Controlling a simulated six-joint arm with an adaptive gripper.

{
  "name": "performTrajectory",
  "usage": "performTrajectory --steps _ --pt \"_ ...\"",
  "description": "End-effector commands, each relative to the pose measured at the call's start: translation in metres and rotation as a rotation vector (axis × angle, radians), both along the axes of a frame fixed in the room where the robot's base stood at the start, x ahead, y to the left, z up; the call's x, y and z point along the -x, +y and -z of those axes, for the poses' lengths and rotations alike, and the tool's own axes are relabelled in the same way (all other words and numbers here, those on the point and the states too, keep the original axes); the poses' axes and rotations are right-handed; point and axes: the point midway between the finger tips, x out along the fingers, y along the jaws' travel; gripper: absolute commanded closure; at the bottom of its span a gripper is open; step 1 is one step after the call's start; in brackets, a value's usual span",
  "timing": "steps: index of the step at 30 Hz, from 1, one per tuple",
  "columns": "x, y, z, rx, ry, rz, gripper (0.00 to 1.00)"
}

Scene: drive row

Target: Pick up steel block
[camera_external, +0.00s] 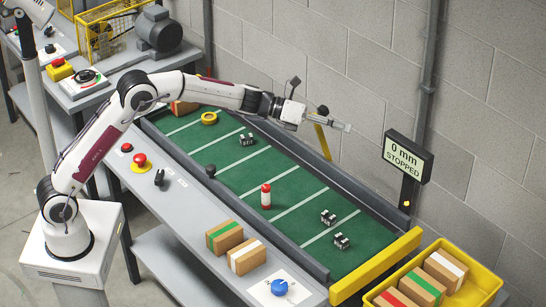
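Three small dark-and-silver metallic blocks lie on the green conveyor belt (225,175). One block (247,139) is toward the far end, and two blocks, an upper one (328,217) and a lower one (341,241), lie close together near the yellow end bar. They look alike, and I cannot tell which is the steel block. My gripper (346,127) is stretched out over the belt's far side by the wall, well above and apart from the blocks. No object shows in it. Its fingers are too small to tell open from shut.
A red-and-white cylinder (266,196) stands mid-belt; a yellow ring (209,118) lies at the far end. Cartons (224,237) and a blue knob (279,287) are on the near ledge. A yellow bin (489,283) holds cartons. The display (408,157) reads "0 mm STOPPED".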

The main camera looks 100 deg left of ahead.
Motion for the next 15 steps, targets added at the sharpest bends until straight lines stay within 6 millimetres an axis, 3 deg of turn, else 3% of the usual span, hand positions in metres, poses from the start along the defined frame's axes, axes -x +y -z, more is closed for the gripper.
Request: performTrajectory --steps 8,15 --pt "-0.004 0.016 0.067 -0.186 0.004 0.177 0.62" --pt "0.005 0.024 0.128 -0.329 -0.001 0.34 0.62"
